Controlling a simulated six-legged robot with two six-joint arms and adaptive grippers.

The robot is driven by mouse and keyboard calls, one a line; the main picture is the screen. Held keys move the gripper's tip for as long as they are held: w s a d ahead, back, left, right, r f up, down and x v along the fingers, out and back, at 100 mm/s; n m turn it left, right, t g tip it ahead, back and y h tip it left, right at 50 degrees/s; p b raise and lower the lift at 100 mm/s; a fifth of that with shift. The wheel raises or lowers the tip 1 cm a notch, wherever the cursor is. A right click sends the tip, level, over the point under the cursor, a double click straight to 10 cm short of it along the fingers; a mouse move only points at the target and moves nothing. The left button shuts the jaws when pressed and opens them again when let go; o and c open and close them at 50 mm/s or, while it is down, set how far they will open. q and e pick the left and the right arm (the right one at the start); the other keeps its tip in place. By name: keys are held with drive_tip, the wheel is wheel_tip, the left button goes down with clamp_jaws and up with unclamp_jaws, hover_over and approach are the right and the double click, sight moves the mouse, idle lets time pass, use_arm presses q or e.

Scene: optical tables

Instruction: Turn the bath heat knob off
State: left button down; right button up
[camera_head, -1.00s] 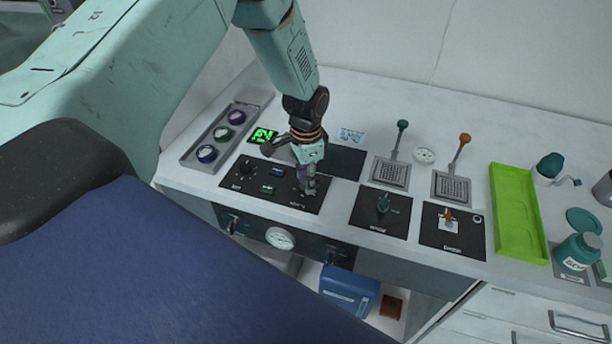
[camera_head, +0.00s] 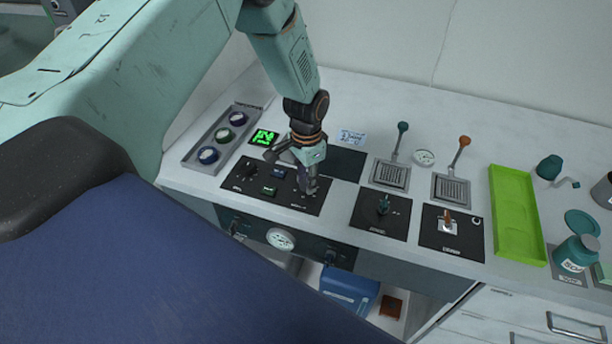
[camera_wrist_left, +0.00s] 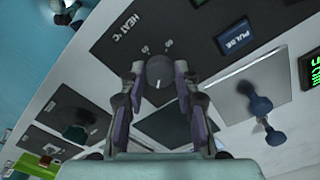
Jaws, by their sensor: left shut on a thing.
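The bath heat knob (camera_wrist_left: 160,70) is a round dark knob on a black panel, beside a "HEAT °C" label in the left wrist view. Its white pointer line faces the lower edge of that picture, away from the printed numbers. My left gripper (camera_wrist_left: 158,80) has a finger on each side of the knob and is shut on it. In the head view my left gripper (camera_head: 309,190) is at the right end of the black panel (camera_head: 248,190) and mostly hides the knob. My right gripper is not in view.
The panel also carries another dark knob (camera_head: 250,170), a blue button (camera_head: 278,172) and a green button (camera_head: 269,190). A lit green display (camera_head: 263,137) and a tray of round pots (camera_head: 190,158) lie left. Two levers (camera_head: 400,140) and a lime tray (camera_head: 518,215) stand right.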

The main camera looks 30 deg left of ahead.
use_arm(q)
drive_tip(key=n+p, duration=0.2)
drive_tip(key=n, duration=0.3)
drive_tip(key=shift+r, duration=0.15)
drive_tip(key=shift+w+n+p, duration=0.15)
drive_tip(key=shift+n+p, duration=0.8)
drive_tip(key=shift+n, duration=1.45)
drive_tip(key=c, duration=1)
unclamp_jaws()
wheel_tip(320, 180, up, 12)
drive_tip(key=shift+f, duration=0.1)
